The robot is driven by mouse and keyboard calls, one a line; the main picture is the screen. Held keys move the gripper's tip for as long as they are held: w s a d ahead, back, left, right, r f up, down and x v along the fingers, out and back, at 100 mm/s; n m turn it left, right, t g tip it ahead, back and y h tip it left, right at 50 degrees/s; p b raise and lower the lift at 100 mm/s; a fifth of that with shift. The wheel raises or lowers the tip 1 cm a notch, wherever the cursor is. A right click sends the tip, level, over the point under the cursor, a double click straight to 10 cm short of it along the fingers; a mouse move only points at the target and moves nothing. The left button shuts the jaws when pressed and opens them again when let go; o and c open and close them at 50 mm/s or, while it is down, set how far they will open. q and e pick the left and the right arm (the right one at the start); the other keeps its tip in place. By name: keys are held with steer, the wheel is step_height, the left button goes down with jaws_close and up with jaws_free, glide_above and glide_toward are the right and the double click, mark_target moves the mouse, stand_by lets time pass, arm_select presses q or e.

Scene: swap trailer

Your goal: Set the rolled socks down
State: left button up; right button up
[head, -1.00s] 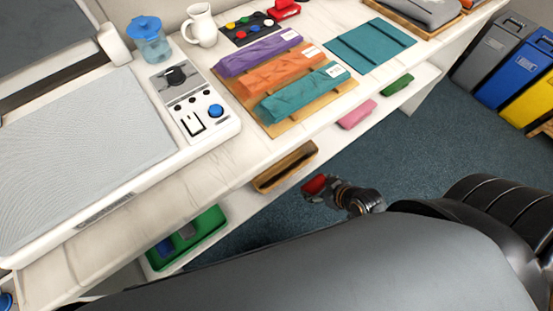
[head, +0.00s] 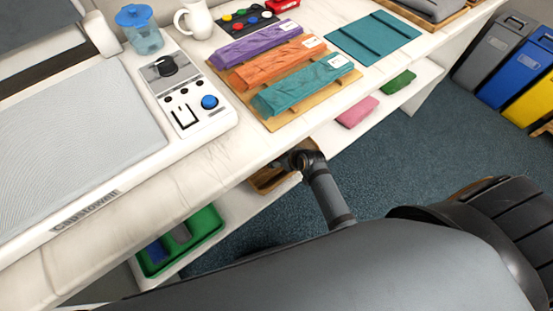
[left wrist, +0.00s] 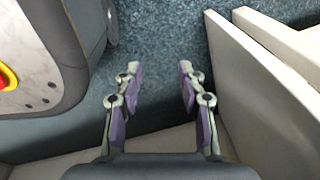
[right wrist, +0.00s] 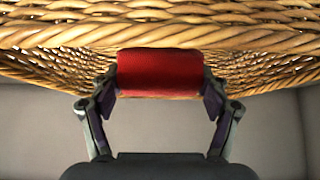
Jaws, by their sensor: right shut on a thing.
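My right gripper (right wrist: 160,80) is shut on the red rolled socks (right wrist: 160,70), its fingers on either side of the roll. In the right wrist view the roll overlaps the near rim of a wicker basket (right wrist: 50,40); I cannot tell whether it touches the basket. In the head view my right arm reaches to a brown open container (head: 262,183) on the low shelf, seemingly this basket; the socks are hidden there. My left gripper (left wrist: 155,85) is open and empty above the blue carpet, and is not in the head view.
The white table edge (head: 225,160) overhangs the low shelf. A green tray (head: 205,222) lies left of the container; pink (head: 357,111) and green (head: 398,81) folded cloths lie to its right. Pale panels (left wrist: 255,90) stand close right of my left gripper.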

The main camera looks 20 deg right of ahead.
steer(key=shift+x, duration=1.15)
steer(key=shift+w+g+h, duration=0.2)
steer(key=shift+g+h, duration=0.1)
steer(key=shift+g, duration=0.4)
steer(key=shift+w+a+g, duration=0.15)
steer(key=shift+w+g, duration=0.05)
steer(key=shift+g, duration=0.5)
steer(key=shift+s+f+h+b, duration=0.15)
steer(key=shift+f+h+b, duration=0.2)
steer(key=shift+f, duration=0.65)
arm_select(q)
steer(key=shift+w+d+r, duration=0.1)
steer(key=shift+w+r, duration=0.05)
steer(key=shift+w, duration=0.7)
arm_select(e)
steer(key=o, duration=1.1)
